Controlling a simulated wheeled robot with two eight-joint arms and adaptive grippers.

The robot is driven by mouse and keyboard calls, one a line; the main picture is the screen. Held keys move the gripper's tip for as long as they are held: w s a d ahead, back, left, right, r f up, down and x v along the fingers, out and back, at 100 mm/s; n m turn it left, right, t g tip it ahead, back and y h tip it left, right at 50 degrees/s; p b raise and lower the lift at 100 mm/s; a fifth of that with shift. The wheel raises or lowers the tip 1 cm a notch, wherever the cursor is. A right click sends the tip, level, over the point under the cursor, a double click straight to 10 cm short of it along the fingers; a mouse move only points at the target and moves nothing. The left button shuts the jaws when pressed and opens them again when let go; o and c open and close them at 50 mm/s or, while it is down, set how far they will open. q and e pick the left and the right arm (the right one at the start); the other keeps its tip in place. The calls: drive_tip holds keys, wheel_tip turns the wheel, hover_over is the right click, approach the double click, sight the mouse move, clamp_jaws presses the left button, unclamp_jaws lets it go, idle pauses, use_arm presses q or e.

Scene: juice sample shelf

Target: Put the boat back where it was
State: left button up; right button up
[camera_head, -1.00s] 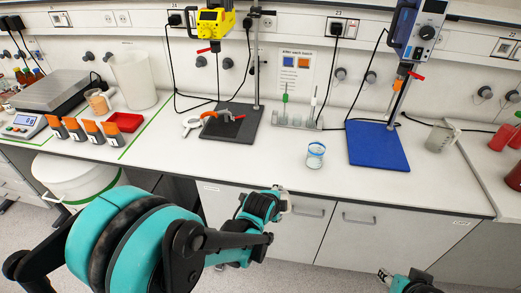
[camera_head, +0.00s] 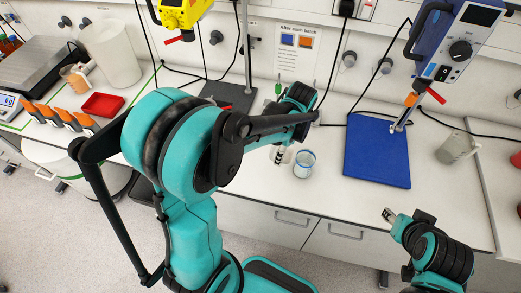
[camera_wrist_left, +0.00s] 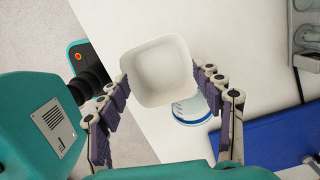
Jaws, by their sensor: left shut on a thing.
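The boat (camera_wrist_left: 160,72), a small white square dish with rounded corners, is between the two fingers of my left gripper (camera_wrist_left: 165,95) in the left wrist view. The fingers are shut on its sides and its hollow faces the camera. In the head view my left gripper (camera_head: 281,156) is over the bench front, just left of a small glass beaker (camera_head: 304,164); the boat is hard to make out there. The beaker shows partly behind the boat in the left wrist view (camera_wrist_left: 192,113). My right gripper (camera_head: 389,215) is in front of the bench; its fingers are too small to judge.
At the left are a balance (camera_head: 38,68), several orange-topped containers (camera_head: 58,118) and a red tray (camera_head: 102,105). My arm hides part of the bench middle.

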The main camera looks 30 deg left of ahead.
use_arm(q)
drive_tip(key=b, duration=0.2)
hover_over(256, 161)
drive_tip(key=f, duration=0.6)
drive_tip(key=shift+w+d, duration=0.1)
drive_tip(key=shift+d, duration=0.15)
wheel_tip(256, 161, down, 4)
drive_tip(key=shift+r+b, duration=0.15)
drive_tip(key=shift+b, duration=0.3)
drive_tip(key=shift+f, duration=0.2)
drive_tip(key=shift+f, duration=0.2)
drive_tip(key=o, duration=1.1)
drive_tip(key=shift+r, duration=0.1)
